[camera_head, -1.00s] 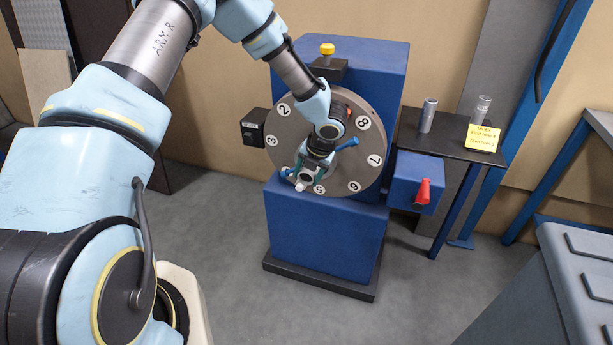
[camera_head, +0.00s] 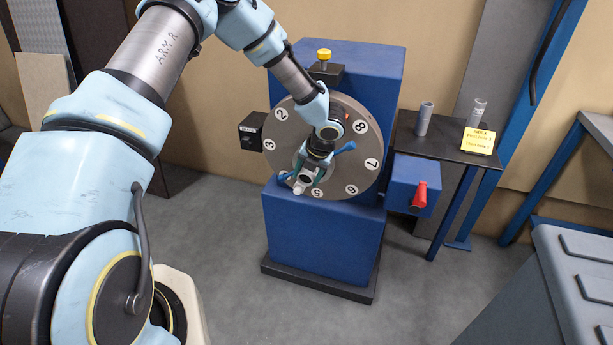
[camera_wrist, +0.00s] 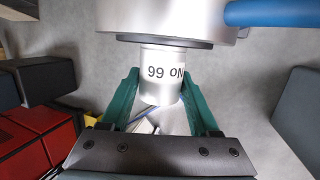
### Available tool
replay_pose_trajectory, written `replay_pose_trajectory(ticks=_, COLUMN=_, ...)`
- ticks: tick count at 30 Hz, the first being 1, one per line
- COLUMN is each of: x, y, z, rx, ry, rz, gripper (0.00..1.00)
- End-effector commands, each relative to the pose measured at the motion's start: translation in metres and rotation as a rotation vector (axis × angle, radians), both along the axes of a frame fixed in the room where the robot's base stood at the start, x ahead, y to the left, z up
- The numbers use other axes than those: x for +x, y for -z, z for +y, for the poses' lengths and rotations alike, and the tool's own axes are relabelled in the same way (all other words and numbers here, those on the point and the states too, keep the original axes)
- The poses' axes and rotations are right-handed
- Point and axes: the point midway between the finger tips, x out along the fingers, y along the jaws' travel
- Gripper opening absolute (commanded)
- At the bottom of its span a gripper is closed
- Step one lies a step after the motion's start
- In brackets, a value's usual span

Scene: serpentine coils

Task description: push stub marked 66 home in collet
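The stub (camera_wrist: 162,85) is a pale metal cylinder, with its marking "No 66" upside down in the wrist view. Its upper end meets a dark ring under the round metal collet (camera_wrist: 180,22); how deep it sits inside cannot be seen. My gripper (camera_wrist: 161,82) has a green finger against each side of the stub, and the stub's lower end shows between them. In the head view my gripper (camera_head: 303,178) is at the lower front of the grey numbered disc (camera_head: 338,183), with a pale end (camera_head: 299,188) showing.
A blue handle (camera_head: 345,147) sticks out beside my wrist. A blue box with a red lever (camera_head: 420,194) stands right of the disc. A dark side table (camera_head: 447,142) holds two metal cylinders and a yellow note (camera_head: 479,139). A grey case (camera_head: 575,285) stands front right.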

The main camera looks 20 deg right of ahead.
Motion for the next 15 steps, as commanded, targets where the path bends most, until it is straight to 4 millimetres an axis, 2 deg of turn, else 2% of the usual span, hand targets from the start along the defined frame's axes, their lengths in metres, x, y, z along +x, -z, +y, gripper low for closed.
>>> replay_pose_trajectory(ticks=1, x=0.0033, y=-0.0029, z=-0.0032, rx=-0.008, ry=0.0, rz=-0.007, gripper=0.67)
replay_pose_trajectory(ticks=8, x=0.0041, y=-0.0036, z=-0.004, rx=-0.009, ry=0.0, rz=-0.009, gripper=0.93)
replay_pose_trajectory(ticks=15, x=0.0039, y=-0.0035, z=-0.0039, rx=-0.01, ry=0.0, rz=-0.008, gripper=0.94)
